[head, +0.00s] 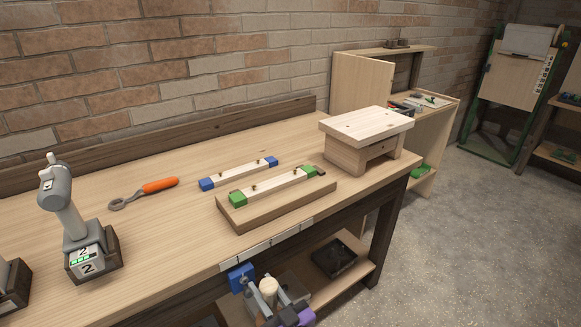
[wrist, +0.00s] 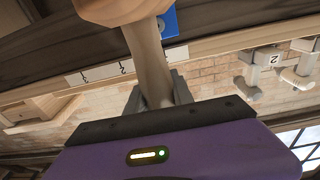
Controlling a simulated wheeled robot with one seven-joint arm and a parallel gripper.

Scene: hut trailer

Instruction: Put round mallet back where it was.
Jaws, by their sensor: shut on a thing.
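The round mallet has a pale wooden head (head: 268,287) at the bottom of the head view, by the front of the workbench. In the wrist view its head (wrist: 120,8) is cut off at the top, and its wooden handle (wrist: 150,58) runs down between the fingers. My gripper (wrist: 154,95) is shut on the handle; it also shows, partly cut off, in the head view (head: 284,306). A blue block (head: 241,277) is at the bench front, just left of the mallet head; it shows beside the mallet in the wrist view (wrist: 169,23). I cannot tell whether they touch.
The workbench (head: 150,222) carries an orange-handled tool (head: 160,186), blue-ended (head: 240,173) and green-ended (head: 272,187) bars, and a wooden stool-like block (head: 362,137). A grey device (head: 65,207) stands at left. A numbered strip (head: 268,246) lines the front edge. A dark box (head: 337,258) sits below.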

